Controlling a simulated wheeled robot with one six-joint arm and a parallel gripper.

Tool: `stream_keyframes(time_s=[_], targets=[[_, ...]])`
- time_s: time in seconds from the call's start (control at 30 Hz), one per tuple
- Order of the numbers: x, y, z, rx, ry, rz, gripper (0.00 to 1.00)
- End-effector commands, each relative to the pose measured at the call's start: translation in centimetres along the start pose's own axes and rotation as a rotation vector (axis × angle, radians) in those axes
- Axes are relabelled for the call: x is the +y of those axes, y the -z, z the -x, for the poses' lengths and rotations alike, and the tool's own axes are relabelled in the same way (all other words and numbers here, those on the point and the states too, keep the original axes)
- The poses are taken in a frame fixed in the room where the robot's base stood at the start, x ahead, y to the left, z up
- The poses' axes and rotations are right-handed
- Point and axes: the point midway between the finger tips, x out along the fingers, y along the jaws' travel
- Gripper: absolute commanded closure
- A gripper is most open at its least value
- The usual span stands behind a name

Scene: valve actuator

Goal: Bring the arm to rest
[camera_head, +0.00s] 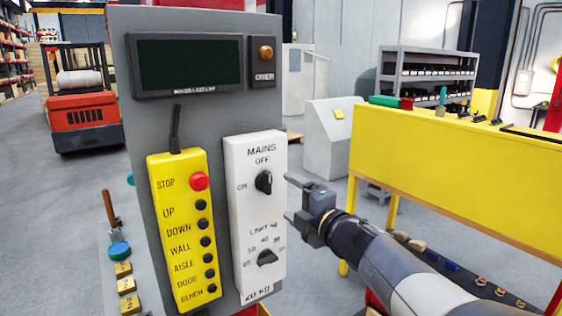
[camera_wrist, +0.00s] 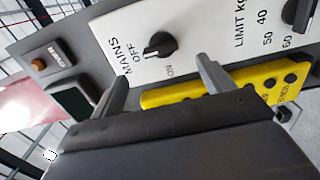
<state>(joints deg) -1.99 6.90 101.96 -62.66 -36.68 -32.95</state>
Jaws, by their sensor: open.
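My gripper (camera_head: 290,200) is open and empty, just right of the white MAINS panel (camera_head: 235,225) in the head view. A gap shows between its fingertips and the black MAINS knob (camera_head: 264,182). The knob's exact setting is hard to tell. In the wrist view both fingers of my gripper (camera_wrist: 164,82) are spread apart, with the MAINS knob (camera_wrist: 158,45) beyond them and nothing between them. My arm reaches in from the lower right.
A yellow button box (camera_head: 182,230) with a red STOP button hangs left of the white panel. A LIMIT knob (camera_head: 267,257) sits below MAINS. A yellow bench (camera_head: 450,165) stands at the right behind my arm. A forklift (camera_head: 80,105) is far left.

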Motion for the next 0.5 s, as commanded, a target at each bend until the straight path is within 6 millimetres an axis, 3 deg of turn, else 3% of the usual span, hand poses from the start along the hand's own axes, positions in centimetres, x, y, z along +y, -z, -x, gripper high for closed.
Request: stream_keyframes(time_s=[0.1,0.13,0.5], targets=[[-0.1,-0.1,2.2,-0.003,-0.001,0.002,0.24],[-0.1,0.0,2.1,-0.001,0.001,0.0,0.24],[0.1,0.1,-4.8,0.002,0.002,-0.002,0.24]])
